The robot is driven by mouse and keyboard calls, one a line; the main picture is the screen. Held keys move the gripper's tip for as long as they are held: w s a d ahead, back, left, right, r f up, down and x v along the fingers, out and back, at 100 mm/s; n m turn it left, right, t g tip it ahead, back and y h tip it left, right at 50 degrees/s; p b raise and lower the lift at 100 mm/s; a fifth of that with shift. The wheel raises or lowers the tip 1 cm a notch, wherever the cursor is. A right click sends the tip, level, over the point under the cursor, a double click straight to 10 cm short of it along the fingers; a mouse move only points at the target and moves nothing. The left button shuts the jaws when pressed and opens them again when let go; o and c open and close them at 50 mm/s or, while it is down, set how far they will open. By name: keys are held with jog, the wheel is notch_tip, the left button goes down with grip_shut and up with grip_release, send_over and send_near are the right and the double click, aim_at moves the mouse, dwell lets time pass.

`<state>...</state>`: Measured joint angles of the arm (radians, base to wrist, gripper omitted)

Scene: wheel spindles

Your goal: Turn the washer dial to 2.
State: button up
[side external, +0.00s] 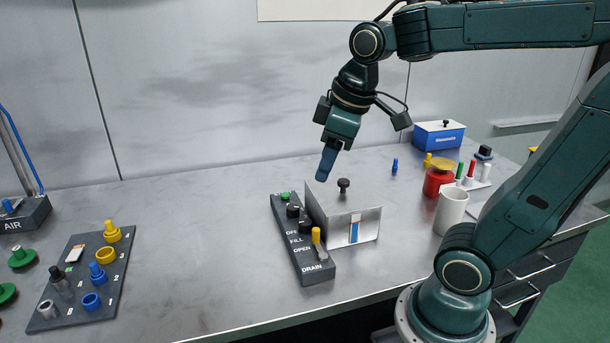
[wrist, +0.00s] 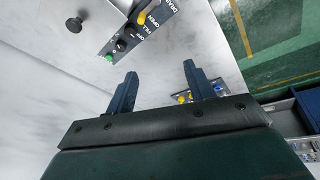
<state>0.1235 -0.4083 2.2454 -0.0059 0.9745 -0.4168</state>
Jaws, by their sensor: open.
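A dark control panel (side external: 303,262) lies on the bench against the left side of a metal washer box (side external: 340,228). It carries a green button (side external: 284,196), two black knobs, an upper one (side external: 293,211) and a lower one (side external: 305,226), and a yellow lever (side external: 316,236). OFF, FILL, OPEN and DRAIN labels show; which knob is the dial and where it points is too small to tell. My gripper (side external: 326,172) is open and empty, above and behind the box, apart from the panel. In the wrist view the panel (wrist: 148,36) is beyond my open fingers (wrist: 160,74).
The box lid has a black knob (side external: 343,185). A tray (side external: 110,285) with numbered spots and several colored pegs lies at left. A white mug (side external: 450,212), red-and-yellow pot (side external: 437,182) and blue box (side external: 438,136) stand at right. Bench between tray and panel is clear.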

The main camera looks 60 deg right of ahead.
jog(key=shift+s+a+m, duration=0.3)
jog(key=shift+s, duration=0.35)
jog(key=shift+s, duration=0.1)
jog(key=s+a+f+m+t, duration=0.1)
jog(key=s+a+f+m, duration=0.1)
jog(key=s, duration=0.4)
jog(key=shift+a+m+t, duration=0.2)
jog(key=shift+m+t, duration=0.2)
dwell(0.8)
